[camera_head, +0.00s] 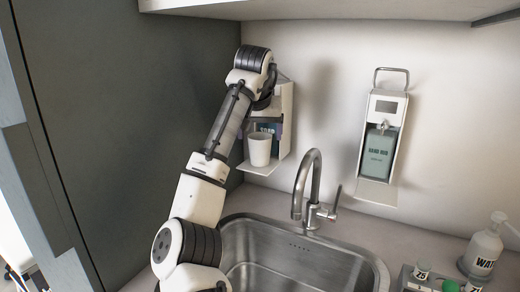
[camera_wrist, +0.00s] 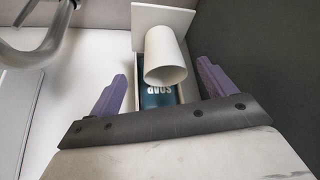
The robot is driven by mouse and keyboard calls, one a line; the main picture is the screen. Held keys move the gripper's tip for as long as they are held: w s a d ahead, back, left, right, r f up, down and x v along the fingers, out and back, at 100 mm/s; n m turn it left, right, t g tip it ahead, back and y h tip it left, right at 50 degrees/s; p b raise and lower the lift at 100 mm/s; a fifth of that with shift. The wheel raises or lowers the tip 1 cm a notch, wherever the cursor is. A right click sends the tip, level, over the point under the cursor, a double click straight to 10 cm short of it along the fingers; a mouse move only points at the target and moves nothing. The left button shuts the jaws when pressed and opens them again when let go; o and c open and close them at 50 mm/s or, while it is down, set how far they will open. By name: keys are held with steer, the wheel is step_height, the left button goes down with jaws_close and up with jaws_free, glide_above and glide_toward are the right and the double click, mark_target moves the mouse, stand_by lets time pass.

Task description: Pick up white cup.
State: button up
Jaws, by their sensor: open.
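The white cup (camera_head: 260,149) stands upright on the lower ledge of a wall-mounted soap dispenser, left of the tap. In the wrist view the cup (camera_wrist: 165,50) sits between the two purple fingers, its near end facing the camera. My gripper (camera_wrist: 161,72) is open, with a finger on each side and visible gaps between the fingers and the cup. In the head view my gripper (camera_head: 267,125) is at the dispenser, just above and behind the cup, and is partly hidden by my arm.
The white soap dispenser (camera_head: 285,125) encloses the cup's back and side. A blue soap bottle (camera_wrist: 158,97) is close by the cup. A grey panel (camera_head: 130,110) stands left. The tap (camera_head: 313,180) and sink (camera_head: 300,250) are below right. A hand rub dispenser (camera_head: 380,150) hangs further right.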

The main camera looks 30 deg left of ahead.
mark_target(260, 148)
steer(key=x, duration=0.3)
steer(key=p+x, duration=0.2)
steer(key=x, duration=0.2)
steer(key=shift+a, duration=0.2)
steer(key=shift+w+f, duration=0.3)
steer(key=shift+f, duration=0.2)
steer(key=c, duration=1.1)
steer(key=shift+c, duration=0.2)
steer(key=shift+r, duration=0.2)
steer(key=shift+s+b, duration=0.15)
steer(key=shift+b, duration=0.15)
steer(key=shift+s+d+r+b, duration=0.1)
steer(key=shift+s+d+b, duration=0.95)
steer(key=shift+s, duration=1.6)
steer(key=shift+s+d+b, duration=0.6)
steer(key=shift+s+d, duration=0.9)
steer(key=shift+s, duration=1.15)
steer(key=shift+s+d+r+b, duration=0.1)
steer(key=shift+s+d+b, duration=0.95)
steer(key=shift+s, duration=1.6)
